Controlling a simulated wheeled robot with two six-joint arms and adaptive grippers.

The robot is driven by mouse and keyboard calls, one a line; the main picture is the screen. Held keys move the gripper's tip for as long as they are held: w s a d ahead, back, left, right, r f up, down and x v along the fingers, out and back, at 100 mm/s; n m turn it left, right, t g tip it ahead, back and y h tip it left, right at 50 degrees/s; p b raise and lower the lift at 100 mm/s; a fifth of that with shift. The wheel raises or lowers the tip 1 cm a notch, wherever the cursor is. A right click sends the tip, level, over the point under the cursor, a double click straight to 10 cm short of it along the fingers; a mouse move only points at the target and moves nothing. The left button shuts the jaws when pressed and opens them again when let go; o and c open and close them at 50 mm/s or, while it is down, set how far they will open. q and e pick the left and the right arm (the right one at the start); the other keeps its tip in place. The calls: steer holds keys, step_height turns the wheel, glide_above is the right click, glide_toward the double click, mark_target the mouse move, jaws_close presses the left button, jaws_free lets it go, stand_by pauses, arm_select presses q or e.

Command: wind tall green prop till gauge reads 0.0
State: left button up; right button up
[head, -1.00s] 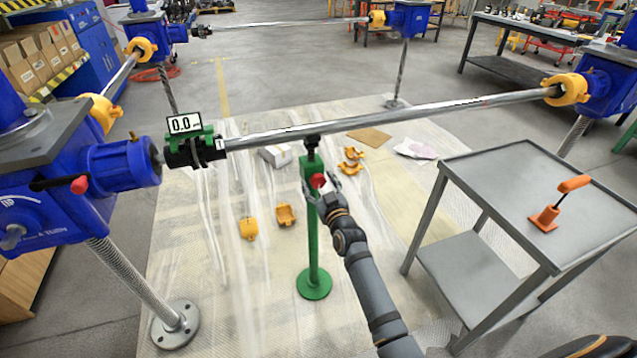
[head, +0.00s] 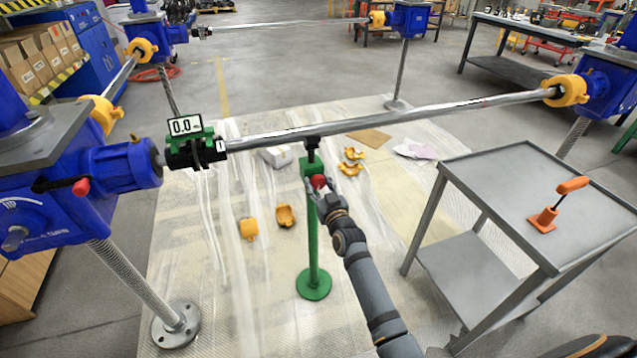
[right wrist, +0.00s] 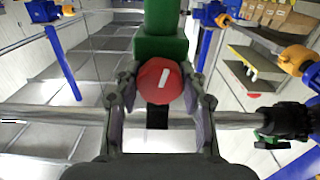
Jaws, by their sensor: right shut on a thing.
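The tall green prop (head: 313,245) stands upright on its round green foot on the sheeted floor, its dark head under the long steel shaft (head: 380,119). I cannot tell whether the head touches the shaft. The gauge (head: 185,125), in a green clamp near the shaft's left end, reads 0.0. My right gripper (head: 322,187) is at the prop's red knob (head: 318,181). In the right wrist view the fingers of my right gripper (right wrist: 160,88) are shut on the red knob (right wrist: 160,81), which has a white mark. My left gripper is not in view.
A grey cart (head: 520,185) stands at the right with an orange-handled tool (head: 557,205) on top. Blue screw jacks (head: 60,200) carry the shaft's ends.

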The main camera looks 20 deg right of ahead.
steer(key=o, duration=1.2)
steer(key=shift+c, duration=0.2)
steer(key=shift+s, duration=0.1)
steer(key=s, duration=1.1)
steer(key=shift+s+d, duration=0.2)
steer(key=shift+s, duration=0.2)
